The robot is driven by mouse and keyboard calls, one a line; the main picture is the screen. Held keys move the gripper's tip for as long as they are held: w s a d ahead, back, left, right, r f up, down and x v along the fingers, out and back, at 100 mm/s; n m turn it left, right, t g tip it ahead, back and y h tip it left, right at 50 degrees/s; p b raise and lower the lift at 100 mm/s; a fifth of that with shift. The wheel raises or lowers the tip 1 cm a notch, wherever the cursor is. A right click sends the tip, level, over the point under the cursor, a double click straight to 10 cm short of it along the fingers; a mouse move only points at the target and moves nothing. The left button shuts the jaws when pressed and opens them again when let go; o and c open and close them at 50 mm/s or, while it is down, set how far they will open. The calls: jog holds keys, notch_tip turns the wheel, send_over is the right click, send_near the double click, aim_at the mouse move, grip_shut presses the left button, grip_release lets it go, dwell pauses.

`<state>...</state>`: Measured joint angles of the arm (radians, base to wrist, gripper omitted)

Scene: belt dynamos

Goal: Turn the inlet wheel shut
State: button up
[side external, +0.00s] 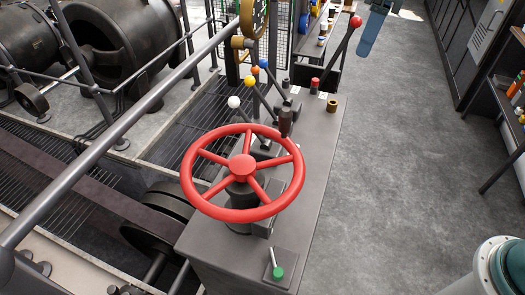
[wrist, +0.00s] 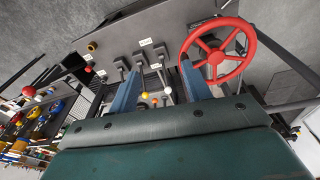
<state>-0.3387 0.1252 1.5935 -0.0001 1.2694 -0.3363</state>
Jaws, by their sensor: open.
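The inlet wheel is a red spoked handwheel (side external: 242,168) on a dark post at the near end of a grey console. In the wrist view the wheel (wrist: 216,57) is at the upper right, just right of the right finger. My gripper (wrist: 160,68) is open, its two blue fingers wide apart with nothing between them. The fingers are clear of the rim as far as I can tell. In the side view only a blue piece that looks like a finger shows at the top edge, well beyond the wheel; the rest of my gripper is out of frame.
Levers with white (side external: 234,102), yellow and orange knobs stand just behind the wheel. A taller red-knobbed lever (side external: 355,21) is at the console's far end. A green-knobbed lever (side external: 278,272) is at the near end. A handrail (side external: 120,120) runs left of the console.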

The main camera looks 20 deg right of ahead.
aim_at(286, 110)
jog(key=w+a+f+n, duration=0.1)
jog(key=w+a+f, duration=0.1)
jog(key=a, duration=0.3)
jog(key=w+a+f+n+g, duration=0.1)
jog(key=w+a+f+n, duration=0.1)
jog(key=a, duration=0.4)
jog(key=w+f, duration=0.1)
jog(key=w, duration=0.1)
jog(key=shift+w+f+g+h, duration=0.3)
jog(key=shift+d+f, duration=0.1)
jog(key=shift+f, duration=0.05)
notch_tip(286, 110, down, 14)
jog(key=shift+r, duration=0.25)
grip_shut()
